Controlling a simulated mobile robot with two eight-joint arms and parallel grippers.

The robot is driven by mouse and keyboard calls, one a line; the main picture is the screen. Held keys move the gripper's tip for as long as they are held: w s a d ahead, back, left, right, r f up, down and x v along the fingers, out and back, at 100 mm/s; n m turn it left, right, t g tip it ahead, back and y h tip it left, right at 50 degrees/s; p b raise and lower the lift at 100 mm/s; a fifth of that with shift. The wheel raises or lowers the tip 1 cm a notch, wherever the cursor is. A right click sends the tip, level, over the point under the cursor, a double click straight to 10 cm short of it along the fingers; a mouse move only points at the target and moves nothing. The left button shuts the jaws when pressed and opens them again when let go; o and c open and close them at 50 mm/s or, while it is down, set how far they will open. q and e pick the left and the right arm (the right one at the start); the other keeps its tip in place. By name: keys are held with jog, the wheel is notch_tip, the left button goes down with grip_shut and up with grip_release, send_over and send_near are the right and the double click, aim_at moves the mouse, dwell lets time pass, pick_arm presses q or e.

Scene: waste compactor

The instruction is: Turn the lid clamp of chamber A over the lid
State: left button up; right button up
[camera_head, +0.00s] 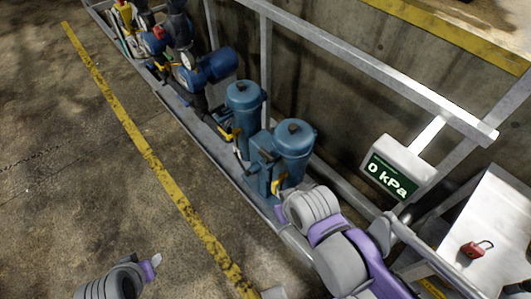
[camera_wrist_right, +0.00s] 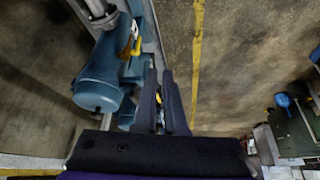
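Two blue upright chambers with domed lids stand side by side in the head view, the nearer one (camera_head: 295,140) and the farther one (camera_head: 243,97); no letter is legible, so I cannot tell which is chamber A. A yellow clamp handle (camera_head: 276,183) is low on the nearer one, another (camera_head: 230,133) on the farther one. My right gripper (camera_head: 281,212) is just below the nearer handle. In the right wrist view its dark fingers (camera_wrist_right: 160,78) are slightly apart, with a yellow speck between them; contact is unclear. A blue body with a yellow handle (camera_wrist_right: 136,44) lies left of them. My left gripper (camera_head: 152,266) is low over the floor.
A display (camera_head: 391,177) reads 0 kPa. Grey rails (camera_head: 375,65) run above and behind the chambers. Blue machinery (camera_head: 207,67) stands farther back. Floor left of the yellow line (camera_head: 150,158) is clear.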

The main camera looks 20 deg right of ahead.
jog(key=shift+o, duration=1.2)
jog(key=shift+w+r, duration=0.2)
jog(key=shift+w, duration=0.1)
jog(key=o, duration=0.3)
jog(key=w+r+b, duration=0.1)
jog(key=w, duration=0.2)
jog(key=w+d+r+n+g+b, duration=0.1)
jog(key=w, duration=0.2)
jog(key=w+d+r+g+b, duration=0.1)
jog(key=w, duration=0.2)
jog(key=shift+w+r, duration=0.15)
jog(key=shift+r, duration=0.05)
jog(key=shift+o, duration=0.2)
jog(key=n+g+b, duration=0.2)
jog(key=g+b, duration=0.1)
send_near(267, 152)
notch_tip(267, 152, down, 10)
jog(key=shift+w+a+f+b, duration=0.1)
jog(key=shift+f+b, duration=0.1)
jog(key=shift+b, duration=0.45)
grip_shut()
